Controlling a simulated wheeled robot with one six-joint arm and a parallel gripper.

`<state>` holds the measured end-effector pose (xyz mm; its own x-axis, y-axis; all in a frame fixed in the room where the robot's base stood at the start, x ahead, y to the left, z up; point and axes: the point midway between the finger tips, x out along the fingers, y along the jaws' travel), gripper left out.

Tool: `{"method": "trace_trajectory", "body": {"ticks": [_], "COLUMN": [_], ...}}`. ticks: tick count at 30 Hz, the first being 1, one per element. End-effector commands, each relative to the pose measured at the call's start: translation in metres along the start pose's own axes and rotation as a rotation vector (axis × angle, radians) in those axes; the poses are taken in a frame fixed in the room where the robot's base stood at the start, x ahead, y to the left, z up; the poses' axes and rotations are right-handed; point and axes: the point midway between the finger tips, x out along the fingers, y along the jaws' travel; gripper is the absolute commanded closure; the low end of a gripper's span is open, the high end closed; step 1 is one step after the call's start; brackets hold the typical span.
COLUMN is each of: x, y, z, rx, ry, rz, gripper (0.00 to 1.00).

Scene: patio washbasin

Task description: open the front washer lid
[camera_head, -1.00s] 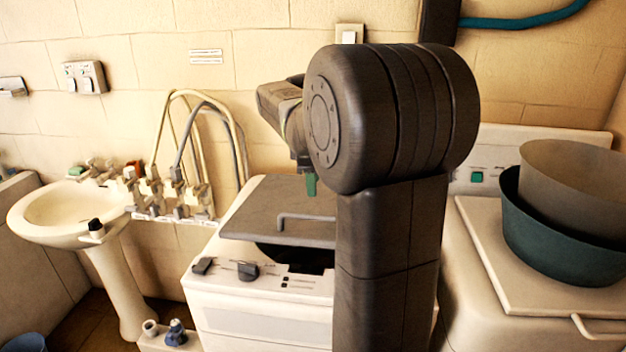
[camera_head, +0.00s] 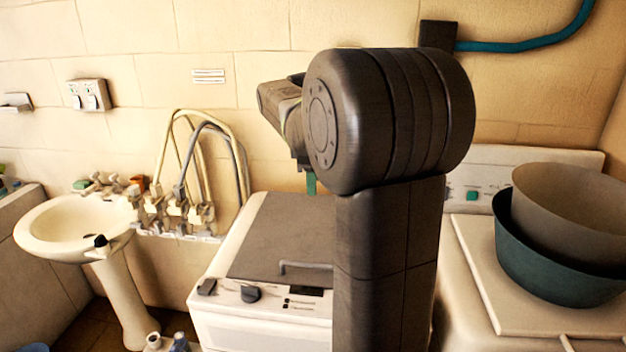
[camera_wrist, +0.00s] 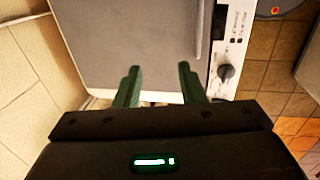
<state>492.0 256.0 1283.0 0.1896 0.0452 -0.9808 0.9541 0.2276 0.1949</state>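The front washer (camera_head: 265,325) is a white machine with dark knobs, partly hidden behind my arm. Its grey lid (camera_head: 283,235) lies flat and looks shut, with a bar handle (camera_head: 300,266) near the front edge. In the wrist view the lid (camera_wrist: 130,40) fills the upper middle, with the handle (camera_wrist: 200,30) near the control panel. In the head view only a green fingertip (camera_head: 311,183) shows, above the back of the lid.
A second white washer (camera_head: 475,290) stands at the right, with a teal tub (camera_head: 540,268) and a grey basin (camera_head: 575,205) stacked on its lid. A pedestal sink (camera_head: 70,225) and taps with hoses (camera_head: 180,215) are at the left. The tiled wall (camera_head: 270,80) is close behind.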

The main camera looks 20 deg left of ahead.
Motion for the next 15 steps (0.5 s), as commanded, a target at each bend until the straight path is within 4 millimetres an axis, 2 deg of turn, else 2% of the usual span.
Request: {"method": "trace_trajectory", "body": {"ticks": [15], "x": [-0.035], "y": [0.010], "z": [0.000], "rx": [0.000], "ry": [0.001], "rz": [0.002], "gripper": [0.64]}}
